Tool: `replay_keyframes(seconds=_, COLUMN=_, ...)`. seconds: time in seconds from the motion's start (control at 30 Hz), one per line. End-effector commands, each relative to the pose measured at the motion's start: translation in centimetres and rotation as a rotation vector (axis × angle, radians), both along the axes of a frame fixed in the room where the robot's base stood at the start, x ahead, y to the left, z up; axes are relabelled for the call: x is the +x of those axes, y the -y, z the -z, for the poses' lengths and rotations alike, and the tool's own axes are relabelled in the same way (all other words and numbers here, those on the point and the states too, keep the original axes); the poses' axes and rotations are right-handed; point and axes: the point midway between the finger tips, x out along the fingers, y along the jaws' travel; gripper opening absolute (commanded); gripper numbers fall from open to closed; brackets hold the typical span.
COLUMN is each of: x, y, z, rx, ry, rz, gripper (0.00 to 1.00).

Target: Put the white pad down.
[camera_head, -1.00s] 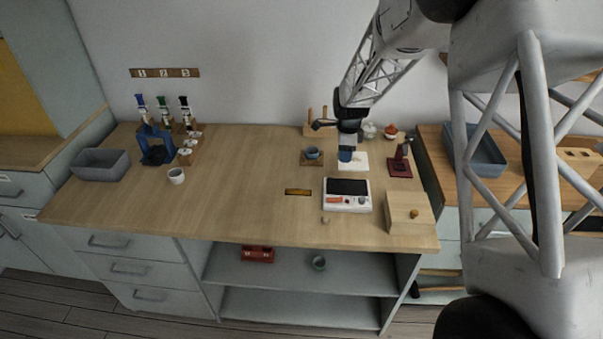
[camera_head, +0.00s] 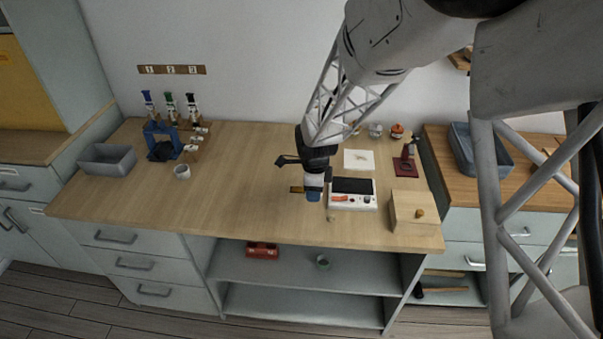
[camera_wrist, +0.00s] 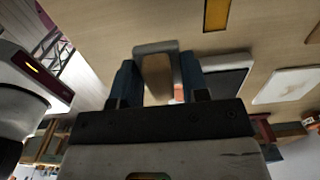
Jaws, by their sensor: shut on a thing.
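My gripper (camera_head: 313,195) is over the front middle of the counter, left of the scale, fingers pointing down. The fingers hide the pad in the head view. I cannot tell whether it touches the counter. A flat white sheet (camera_head: 359,159) with faint tan marks lies behind the scale; it also shows in the wrist view (camera_wrist: 288,86).
The scale (camera_head: 353,193) is close on the right, with a wooden box (camera_head: 413,211) beyond it. A dark gold strip (camera_head: 296,189) lies just left of my gripper. A dark red stand (camera_head: 404,167) is at the back right. The counter's left middle is clear.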

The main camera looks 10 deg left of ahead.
Motion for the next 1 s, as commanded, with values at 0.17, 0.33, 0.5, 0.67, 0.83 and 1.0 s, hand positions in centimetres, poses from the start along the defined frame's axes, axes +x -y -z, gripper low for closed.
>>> replay_keyframes(seconds=0.17, x=0.0, y=0.0, z=0.0, rx=0.0, ry=0.0, rz=0.0, gripper=0.15)
replay_keyframes(seconds=0.33, x=0.4, y=-0.1, z=0.0, rx=0.0, ry=0.0, rz=0.0, gripper=0.15)
replay_keyframes(seconds=0.5, x=1.9, y=-0.6, z=0.2, rx=0.0, ry=-0.001, rz=0.0, gripper=0.15)
replay_keyframes(seconds=0.67, x=3.9, y=-1.3, z=0.4, rx=0.0, ry=-0.001, rz=0.0, gripper=0.15)
replay_keyframes(seconds=0.83, x=6.2, y=-2.1, z=0.7, rx=0.0, ry=-0.001, rz=0.0, gripper=0.15)
replay_keyframes(seconds=1.0, x=8.5, y=-2.9, z=0.9, rx=0.0, ry=-0.001, rz=0.0, gripper=0.15)
